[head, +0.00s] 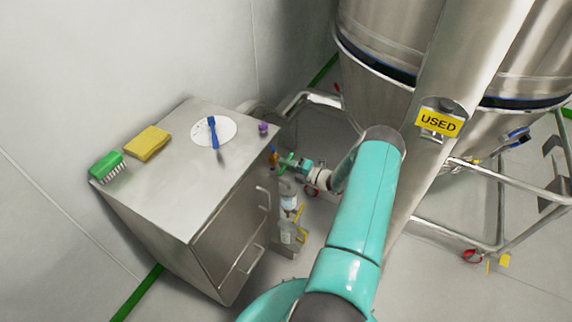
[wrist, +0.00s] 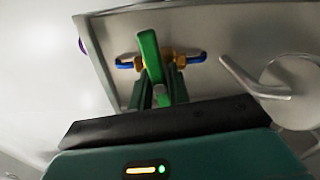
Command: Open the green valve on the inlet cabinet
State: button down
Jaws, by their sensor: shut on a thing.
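The inlet cabinet (head: 172,185) is a grey metal box left of centre in the head view. The green valve handle (head: 285,160) shows small at its right side, at the end of my arm. In the wrist view the green valve handle (wrist: 149,50) stands in front of a brass valve body with blue ends, on the cabinet's panel (wrist: 110,35). My gripper (wrist: 160,88) is shut on the handle, its dark green fingers on either side. In the head view my gripper (head: 292,163) is small. The finger contact is partly hidden by the handle.
On the cabinet top lie a green brush (head: 106,166), a yellow sponge (head: 147,143), a blue-handled tool (head: 214,133) on a white disc and a purple cap (head: 263,129). A steel vessel with a USED sign (head: 438,122) stands right. A bent metal handle (wrist: 250,80) is beside the valve.

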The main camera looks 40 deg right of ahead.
jog(key=n, duration=0.8)
jog(key=shift+s, duration=0.1)
jog(key=n, duration=0.4)
jog(key=shift+d+n, duration=0.1)
jog(key=shift+n, duration=2)
jog(key=c, duration=1.3)
grip_release()
jog(key=v, duration=1.3)
jog(key=shift+s, duration=0.4)
